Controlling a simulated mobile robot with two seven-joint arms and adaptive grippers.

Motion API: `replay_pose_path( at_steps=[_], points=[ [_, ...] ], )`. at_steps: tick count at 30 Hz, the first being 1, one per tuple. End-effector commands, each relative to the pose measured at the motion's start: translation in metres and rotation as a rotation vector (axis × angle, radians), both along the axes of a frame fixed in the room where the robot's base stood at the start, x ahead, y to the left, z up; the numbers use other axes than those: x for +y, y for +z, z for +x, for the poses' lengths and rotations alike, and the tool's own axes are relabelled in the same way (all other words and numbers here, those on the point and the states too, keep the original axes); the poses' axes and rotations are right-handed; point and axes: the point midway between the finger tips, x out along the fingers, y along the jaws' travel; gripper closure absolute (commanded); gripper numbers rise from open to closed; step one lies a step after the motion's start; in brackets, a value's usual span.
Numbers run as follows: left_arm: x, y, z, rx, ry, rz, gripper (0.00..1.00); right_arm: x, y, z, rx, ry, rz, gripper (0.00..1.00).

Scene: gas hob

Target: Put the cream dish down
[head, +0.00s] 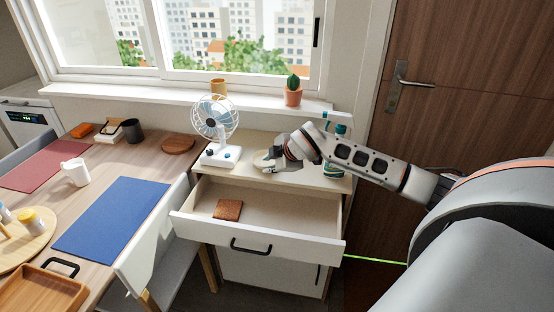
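The cream dish (259,157) shows as a small pale shape over the top of the drawer cabinet, right of the fan. My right gripper (271,160) reaches in from the right and is at the dish's right side, covering part of it. The fingers are small and partly hidden, so I cannot tell whether they grip the dish. I also cannot tell whether the dish rests on the cabinet top or is just above it. My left gripper is not in view.
The cabinet (315,180) has its top drawer (275,215) pulled open, with a brown square (228,209) inside. A white fan (217,128) stands left of the dish. Teal-capped bottles (334,166) stand behind my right arm. A cactus pot (293,95) is on the sill.

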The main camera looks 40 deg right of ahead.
Motion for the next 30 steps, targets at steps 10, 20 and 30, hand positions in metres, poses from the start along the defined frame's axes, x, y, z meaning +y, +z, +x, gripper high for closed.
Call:
replay_pose_path(
  at_steps=[10, 20, 30],
  points=[
    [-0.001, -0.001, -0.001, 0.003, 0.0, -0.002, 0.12, 0.001, 0.049, -0.05, 0.0, 0.002, -0.004, 0.79],
    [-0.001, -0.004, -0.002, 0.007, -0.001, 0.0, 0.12, 0.002, 0.078, -0.08, 0.0, 0.001, -0.001, 0.79],
    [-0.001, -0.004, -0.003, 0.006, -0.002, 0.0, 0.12, 0.137, 0.008, -0.126, 0.068, 0.433, 0.236, 0.79]
  ],
)
